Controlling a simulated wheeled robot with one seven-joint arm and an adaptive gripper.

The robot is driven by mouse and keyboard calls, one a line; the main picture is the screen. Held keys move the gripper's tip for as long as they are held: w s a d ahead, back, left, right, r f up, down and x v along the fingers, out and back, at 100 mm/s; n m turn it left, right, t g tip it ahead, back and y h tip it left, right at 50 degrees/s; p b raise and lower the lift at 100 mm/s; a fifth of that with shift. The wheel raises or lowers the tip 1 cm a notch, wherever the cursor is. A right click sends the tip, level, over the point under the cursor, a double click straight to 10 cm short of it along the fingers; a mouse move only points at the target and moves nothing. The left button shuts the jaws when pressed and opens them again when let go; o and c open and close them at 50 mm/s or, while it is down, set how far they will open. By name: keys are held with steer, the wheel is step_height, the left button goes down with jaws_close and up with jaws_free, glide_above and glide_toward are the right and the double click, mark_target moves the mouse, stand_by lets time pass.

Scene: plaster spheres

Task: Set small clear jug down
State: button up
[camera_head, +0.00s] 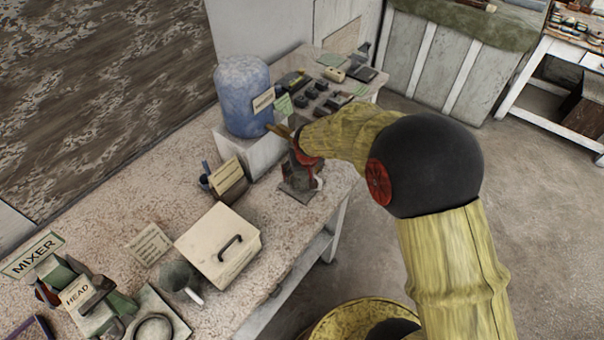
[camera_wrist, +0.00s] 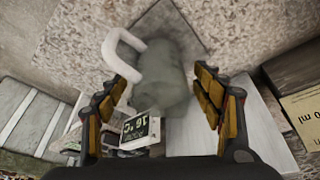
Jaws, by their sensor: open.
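The small jug (camera_wrist: 163,75) is a cloudy grey-green vessel with a thick white handle (camera_wrist: 118,50) on its left in the wrist view. It is over a dark grey square pad (camera_wrist: 180,20) on the speckled bench top. My gripper (camera_wrist: 165,92) is open, with its yellow-padded fingers on either side of the jug. I cannot tell whether a finger touches it. In the head view my gripper (camera_head: 302,165) is above the pad (camera_head: 298,192) near the bench's front edge, and the jug is mostly hidden there.
A blue drum (camera_head: 244,95) on a pale block stands behind my gripper. A dark holder with a card (camera_head: 228,180) and a cream box with a black handle (camera_head: 218,245) stand to the left. A small display (camera_wrist: 138,128) shows below the jug. Bare bench lies around the pad.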

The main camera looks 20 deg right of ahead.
steer(key=s+d+f+p+v, duration=0.1)
steer(key=s+p+v, duration=0.15)
steer(key=v, duration=2.25)
steer(key=s+r, duration=0.3)
steer(key=s, duration=0.6)
steer(key=s+r+t, duration=0.1)
steer(key=s+r, duration=0.2)
steer(key=s, duration=0.6)
steer(key=shift+r, duration=0.3)
